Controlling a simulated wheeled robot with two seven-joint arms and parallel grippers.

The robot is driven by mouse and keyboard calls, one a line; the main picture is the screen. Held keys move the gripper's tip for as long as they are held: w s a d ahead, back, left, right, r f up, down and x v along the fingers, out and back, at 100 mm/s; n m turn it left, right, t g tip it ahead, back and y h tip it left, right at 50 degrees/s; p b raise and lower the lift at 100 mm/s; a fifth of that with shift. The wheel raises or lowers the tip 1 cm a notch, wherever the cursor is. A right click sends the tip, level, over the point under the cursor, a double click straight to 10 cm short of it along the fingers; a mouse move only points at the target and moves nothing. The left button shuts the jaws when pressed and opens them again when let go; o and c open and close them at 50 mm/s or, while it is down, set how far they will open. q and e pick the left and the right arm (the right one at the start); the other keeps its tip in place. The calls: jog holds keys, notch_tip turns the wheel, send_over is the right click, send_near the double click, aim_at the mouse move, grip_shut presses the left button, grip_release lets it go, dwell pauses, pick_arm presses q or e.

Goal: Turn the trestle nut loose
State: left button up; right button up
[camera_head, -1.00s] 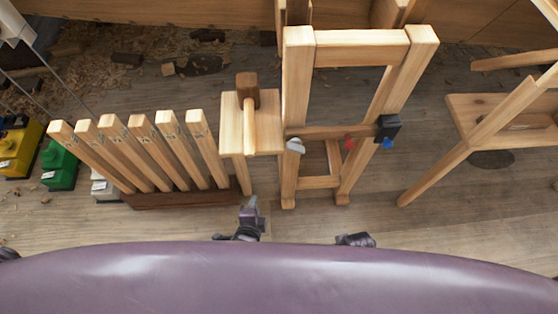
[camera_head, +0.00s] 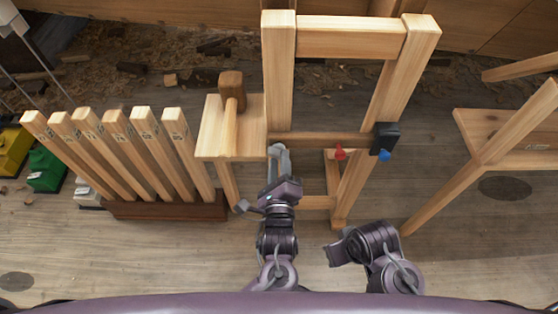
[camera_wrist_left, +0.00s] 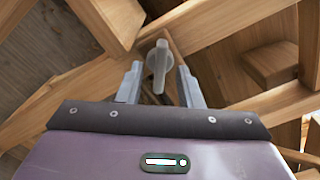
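The trestle (camera_head: 279,75) is a pale wooden frame with two posts and crossbars. A grey winged nut (camera_wrist_left: 159,60) sits on its left post, upright in the left wrist view. My left gripper (camera_wrist_left: 160,82) is open, with one finger on each side of the nut and visible gaps to both. In the head view the left gripper (camera_head: 279,160) is at the left post and partly covers the nut. My right gripper (camera_head: 335,252) hangs low in front of the trestle's right post, apart from it; its fingers do not show clearly.
A red knob (camera_head: 340,153), a black block (camera_head: 384,138) and a blue knob (camera_head: 384,155) are on the trestle's right side. A mallet (camera_head: 231,90) rests on a wooden stand left of the trestle. Several upright staves (camera_head: 118,135) stand in a dark rack. A bench (camera_head: 500,135) is at right.

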pick_arm(q)
jog(key=shift+w, duration=0.65)
pick_arm(e)
jog(key=shift+w+a+f, duration=0.1)
jog(key=shift+a, duration=0.1)
pick_arm(q)
jog(key=c, duration=0.7)
jog(key=shift+o, duration=0.2)
jog(key=shift+r+n+p, duration=0.1)
jog(key=shift+n+p, duration=2.85)
jog(key=shift+n, duration=1.65)
pick_arm(e)
jog(key=d+f+m, duration=0.1)
jog(key=d+f, duration=0.2)
jog(key=f, duration=0.9)
jog(key=shift+s+d+g+h, duration=0.3)
jog(key=shift+s+h, duration=0.1)
jog(key=shift+f, duration=0.15)
